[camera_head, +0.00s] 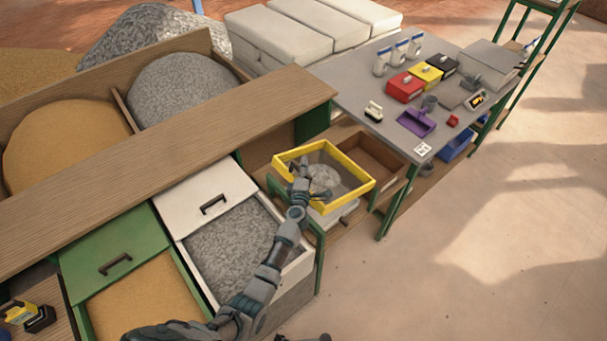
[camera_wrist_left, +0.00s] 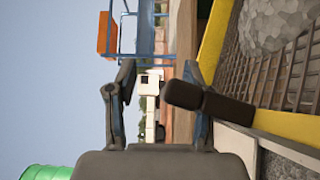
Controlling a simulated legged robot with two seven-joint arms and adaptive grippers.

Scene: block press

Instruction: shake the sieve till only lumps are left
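The yellow-framed sieve (camera_head: 348,203) sits over the lower wooden unit, left of the grey table. A heap of grey material (camera_head: 325,177) lies on its mesh. In the left wrist view the sieve's yellow rim (camera_wrist_left: 213,45), mesh and rounded grey heap (camera_wrist_left: 270,25) show at the right. A dark handle (camera_wrist_left: 225,105) sticks out from the rim. My left gripper (camera_head: 301,167) is at the sieve's left side. In the wrist view its fingers (camera_wrist_left: 155,105) stand apart, with the handle's end reaching in by the right finger.
A pale container (camera_head: 333,217) shows below the sieve. An open wooden box (camera_head: 372,153) is behind it. Left are drawers of grey gravel (camera_head: 230,245) and sand (camera_head: 140,300), under a long wooden board (camera_head: 170,160). The table (camera_head: 345,80) holds coloured boxes and tools. Floor at right is clear.

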